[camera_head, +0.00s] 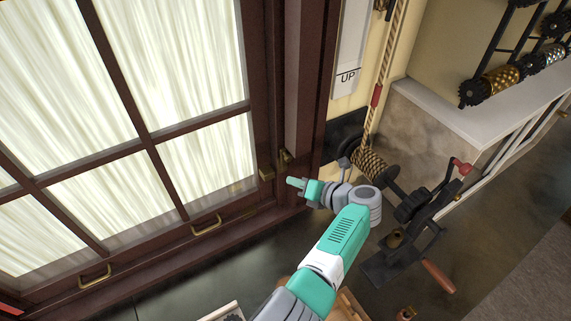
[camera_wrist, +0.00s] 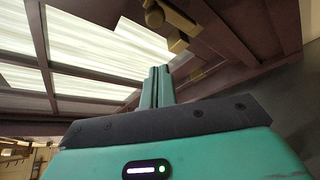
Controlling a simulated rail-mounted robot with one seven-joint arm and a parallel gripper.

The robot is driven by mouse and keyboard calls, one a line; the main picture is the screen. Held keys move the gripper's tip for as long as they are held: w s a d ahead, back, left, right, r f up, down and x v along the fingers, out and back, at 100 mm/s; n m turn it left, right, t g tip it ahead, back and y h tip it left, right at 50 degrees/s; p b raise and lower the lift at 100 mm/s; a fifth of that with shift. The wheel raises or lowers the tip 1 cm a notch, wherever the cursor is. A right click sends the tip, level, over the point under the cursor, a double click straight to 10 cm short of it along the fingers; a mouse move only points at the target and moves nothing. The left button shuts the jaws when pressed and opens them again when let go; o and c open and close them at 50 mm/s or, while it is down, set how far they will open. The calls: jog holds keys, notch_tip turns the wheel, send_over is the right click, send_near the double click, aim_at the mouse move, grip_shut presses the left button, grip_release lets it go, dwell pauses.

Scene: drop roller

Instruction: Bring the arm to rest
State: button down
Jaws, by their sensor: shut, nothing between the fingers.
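My gripper (camera_head: 297,183) is at the end of my teal and grey arm, near the middle of the head view. It points left towards the brown window frame and stands close to a small brass latch (camera_head: 285,157) on that frame. In the wrist view the two teal fingers of my gripper (camera_wrist: 160,72) stand side by side, shut, with nothing between them. The brass latch (camera_wrist: 172,22) shows just beyond and above the fingertips there. I cannot tell whether the fingers touch it.
A window (camera_head: 150,120) with brass handles (camera_head: 206,225) fills the left. A rope drum (camera_head: 370,165) and a dark crank mechanism (camera_head: 412,225) with a red knob stand right of my arm. A counter (camera_head: 480,115) holds gold rollers (camera_head: 497,82). An "UP" sign (camera_head: 348,75) hangs above.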

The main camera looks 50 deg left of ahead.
jog(key=v, duration=0.5)
jog(key=shift+w+d+f, duration=0.1)
jog(key=shift+w+f, duration=0.1)
jog(key=shift+f, duration=0.2)
